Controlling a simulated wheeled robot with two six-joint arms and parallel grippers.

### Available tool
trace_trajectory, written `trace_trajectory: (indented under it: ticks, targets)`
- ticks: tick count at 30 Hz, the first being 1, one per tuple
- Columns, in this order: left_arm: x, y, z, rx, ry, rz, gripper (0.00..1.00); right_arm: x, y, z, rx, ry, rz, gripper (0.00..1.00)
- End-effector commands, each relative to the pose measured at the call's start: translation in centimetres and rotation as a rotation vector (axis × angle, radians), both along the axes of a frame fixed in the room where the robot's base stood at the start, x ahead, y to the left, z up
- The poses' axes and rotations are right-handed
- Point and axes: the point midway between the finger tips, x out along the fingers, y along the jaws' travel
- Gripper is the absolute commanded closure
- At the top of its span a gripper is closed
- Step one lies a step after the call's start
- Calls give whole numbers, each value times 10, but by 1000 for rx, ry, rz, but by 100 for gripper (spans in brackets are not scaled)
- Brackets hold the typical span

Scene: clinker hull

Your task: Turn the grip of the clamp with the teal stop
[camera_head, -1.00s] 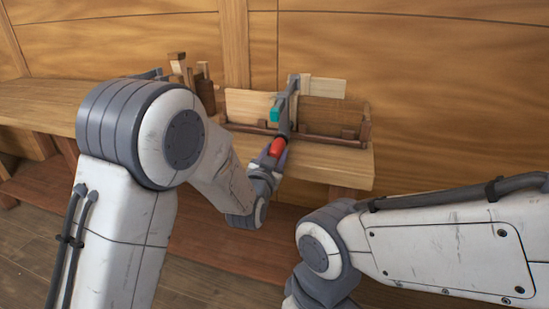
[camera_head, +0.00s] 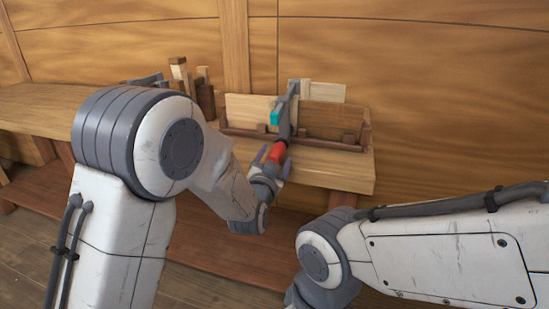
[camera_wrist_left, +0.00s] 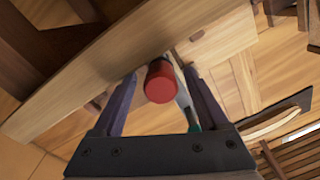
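The clamp has a dark grey bar (camera_head: 284,118), a teal stop (camera_head: 275,117) and a red grip (camera_head: 278,150) at its lower end. It stands at the front of a wooden rack on the bench. My left gripper (camera_head: 274,157) is just below the red grip, fingers spread. In the left wrist view the red grip (camera_wrist_left: 160,84) lies between the open fingers (camera_wrist_left: 160,80), with a gap visible on both sides. A bit of teal (camera_wrist_left: 192,118) shows beside the right finger. My right arm is at lower right; its gripper is out of frame.
The wooden rack (camera_head: 330,145) holds upright boards (camera_head: 332,118) behind the clamp. Several wood blocks (camera_head: 180,70) stand on the bench (camera_head: 40,105) at left, partly behind my left arm. A lower shelf (camera_head: 255,265) runs beneath. The panelled wall (camera_head: 430,90) closes the back.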

Motion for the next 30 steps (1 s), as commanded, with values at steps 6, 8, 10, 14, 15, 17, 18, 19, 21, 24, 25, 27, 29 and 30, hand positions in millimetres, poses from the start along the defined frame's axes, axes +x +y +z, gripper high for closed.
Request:
trace_trajectory:
  ticks: [6, 8, 10, 14, 15, 17, 18, 19, 21, 24, 25, 27, 29, 30]
  targets:
    - [0, 0, 1, -1, -1, 0, 24, 0, 0, 0, 0, 0, 0, 24]
    - [0, 0, 1, -1, -1, 0, 24, 0, 0, 0, 0, 0, 0, 24]
    - [-3, 1, 1, -1, -1, 0, 24, 0, 0, 0, 0, 0, 0, 24]
    - [-19, 5, 1, -1, -1, 0, 24, 0, 0, 0, 0, 0, 0, 24]
    - [-26, 7, 1, 0, -1, 0, 24, 0, 0, 0, 0, 0, 0, 24]
    - [-38, 10, 0, -1, -1, 0, 24, 0, 0, 0, 0, 0, 0, 24]
    - [-47, 12, 0, 0, -1, 0, 24, 0, 0, 0, 0, 0, 0, 24]
    - [-53, 13, 0, 0, 0, 0, 24, 0, 0, -1, 0, 0, 0, 24]
    - [-66, 16, -1, 0, 0, -1, 24, 0, 0, -1, 0, 0, 0, 24]
    - [-82, 21, -1, 0, 0, -1, 24, 0, 0, -1, 0, 0, 0, 24]
    - [-86, 22, -1, 0, -1, 0, 24, 0, 0, -1, 0, 0, 0, 24]
    - [-93, 24, -1, -1, -1, 0, 24, 0, 0, -1, 0, 0, 0, 24]
    - [-98, 25, -1, 0, 0, 0, 24, 0, 0, -1, 0, 0, 0, 24]
    - [-100, 25, -1, -1, -1, 0, 24, 0, 0, -1, 0, 0, 0, 24]
